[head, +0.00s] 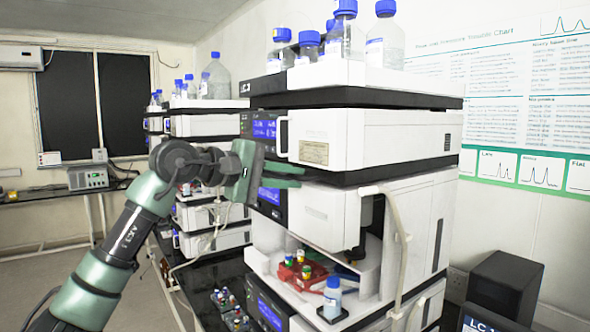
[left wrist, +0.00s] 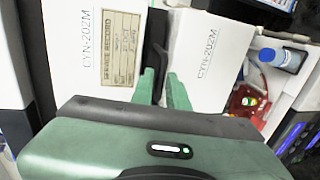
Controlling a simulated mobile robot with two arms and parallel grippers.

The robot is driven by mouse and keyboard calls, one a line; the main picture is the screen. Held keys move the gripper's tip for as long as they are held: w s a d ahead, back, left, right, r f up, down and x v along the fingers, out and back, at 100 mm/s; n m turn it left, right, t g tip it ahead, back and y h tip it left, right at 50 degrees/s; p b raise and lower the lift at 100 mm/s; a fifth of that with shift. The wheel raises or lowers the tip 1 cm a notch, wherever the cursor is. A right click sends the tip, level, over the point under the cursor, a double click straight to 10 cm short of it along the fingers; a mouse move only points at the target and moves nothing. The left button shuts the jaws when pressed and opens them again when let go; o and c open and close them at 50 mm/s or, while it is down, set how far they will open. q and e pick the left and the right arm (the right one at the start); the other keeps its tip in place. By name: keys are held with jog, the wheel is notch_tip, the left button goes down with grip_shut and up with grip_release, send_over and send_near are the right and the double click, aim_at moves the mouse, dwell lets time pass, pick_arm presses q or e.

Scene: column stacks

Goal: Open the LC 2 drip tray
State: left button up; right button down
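My left gripper (head: 290,175) is in front of the near instrument stack, at the seam between two white modules. Its two green fingers are apart, one above the other in the head view. In the left wrist view, the fingers (left wrist: 162,88) stand on either side of a dark strip (left wrist: 158,45) between two panels marked CYN-202M. I cannot tell if they touch it. The near stack carries a label (head: 246,88) that seems to read LC 3. A dark slab (head: 400,169) lies under its upper module. I cannot identify the LC 2 drip tray. My right gripper is not in view.
Blue-capped bottles (head: 385,40) stand on top of the near stack. A lower open bay holds a red vial rack (head: 300,272) and a small bottle (head: 332,297). A pale tube (head: 398,235) hangs at the side. Another stack (head: 205,125) stands behind, left.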

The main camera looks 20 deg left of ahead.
pick_arm(q)
jog(key=shift+w+d, duration=0.25)
jog(key=shift+d, duration=0.1)
jog(key=shift+w+f, duration=0.1)
jog(key=shift+f, duration=0.05)
jog(key=shift+a, duration=0.15)
grip_shut()
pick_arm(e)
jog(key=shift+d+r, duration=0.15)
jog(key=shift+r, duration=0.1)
pick_arm(q)
jog(key=shift+f, duration=0.1)
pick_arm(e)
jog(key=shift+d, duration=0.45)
